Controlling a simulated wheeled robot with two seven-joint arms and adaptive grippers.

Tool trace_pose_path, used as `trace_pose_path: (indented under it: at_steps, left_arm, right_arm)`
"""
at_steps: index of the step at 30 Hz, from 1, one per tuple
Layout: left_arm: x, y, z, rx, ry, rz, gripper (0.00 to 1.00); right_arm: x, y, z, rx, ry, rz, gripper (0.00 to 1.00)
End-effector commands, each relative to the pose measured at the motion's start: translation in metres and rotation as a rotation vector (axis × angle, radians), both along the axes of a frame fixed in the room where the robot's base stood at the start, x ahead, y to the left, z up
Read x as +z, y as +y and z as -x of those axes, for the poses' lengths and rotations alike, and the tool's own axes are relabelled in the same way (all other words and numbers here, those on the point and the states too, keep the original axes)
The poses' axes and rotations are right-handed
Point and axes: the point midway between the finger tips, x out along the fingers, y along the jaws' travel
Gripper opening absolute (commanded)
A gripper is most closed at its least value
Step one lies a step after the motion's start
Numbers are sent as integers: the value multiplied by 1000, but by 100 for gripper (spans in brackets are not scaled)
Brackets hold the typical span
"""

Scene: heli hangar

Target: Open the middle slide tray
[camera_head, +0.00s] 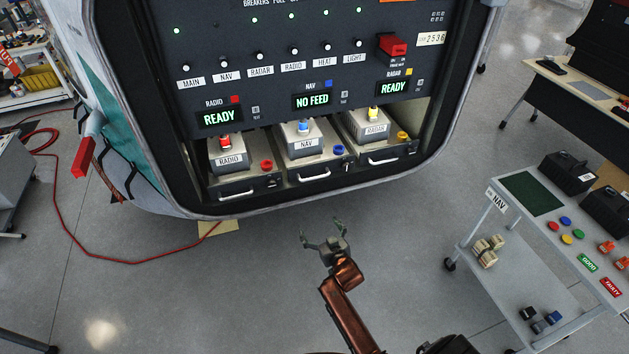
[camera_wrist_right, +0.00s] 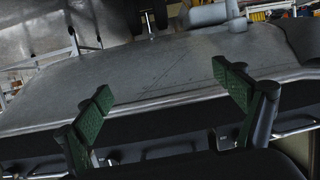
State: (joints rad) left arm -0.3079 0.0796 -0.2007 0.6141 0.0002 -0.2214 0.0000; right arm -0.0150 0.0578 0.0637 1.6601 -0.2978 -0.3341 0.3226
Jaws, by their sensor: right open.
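The middle slide tray (camera_head: 325,167), labelled NAV, sits in the lower bay of the dark panel, between the RADIO tray (camera_head: 233,191) and the RADAR tray (camera_head: 390,155). It carries a grey NAV box (camera_head: 304,140) with a blue-and-white top piece and a blue knob. A pale bar handle (camera_head: 308,174) is on its front, with a small latch-like piece to its right. My right gripper (camera_head: 321,230) is open and empty, below and in front of that handle, apart from it. Its spread green fingers (camera_wrist_right: 162,82) show in the right wrist view. My left gripper is not in view.
The NAV display (camera_head: 312,101) reads NO FEED; the RADIO and RADAR displays read READY. A grey cart (camera_head: 515,215) with small parts stands at right. A red hose (camera_head: 95,255) lies on the floor at left. The floor before the bay is clear.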

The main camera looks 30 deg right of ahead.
Motion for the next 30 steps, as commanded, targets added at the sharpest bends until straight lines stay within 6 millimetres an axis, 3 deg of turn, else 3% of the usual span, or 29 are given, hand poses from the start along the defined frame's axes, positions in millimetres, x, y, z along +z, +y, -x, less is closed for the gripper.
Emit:
trace_pose_path:
  at_steps: [1, 3, 6, 9, 14, 19, 24, 30]
  left_arm:
    - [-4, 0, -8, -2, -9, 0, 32]
    - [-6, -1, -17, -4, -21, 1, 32]
    - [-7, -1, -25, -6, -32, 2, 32]
    - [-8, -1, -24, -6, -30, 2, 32]
    - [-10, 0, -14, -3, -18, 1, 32]
    - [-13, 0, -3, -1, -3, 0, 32]
    - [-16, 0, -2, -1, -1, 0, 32]
    - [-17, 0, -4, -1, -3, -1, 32]
  right_arm:
    - [43, -5, -8, -15, -75, 3, 93]
    - [91, -12, -13, -33, -155, 3, 93]
    - [138, -17, -13, -50, -234, 6, 93]
    - [161, -21, -13, -59, -273, 7, 93]
    - [168, -24, -27, -60, -285, 9, 93]
    - [167, -31, -54, -60, -282, 8, 93]
    - [166, -36, -76, -60, -282, 9, 93]
    - [166, -38, -87, -59, -282, 8, 93]
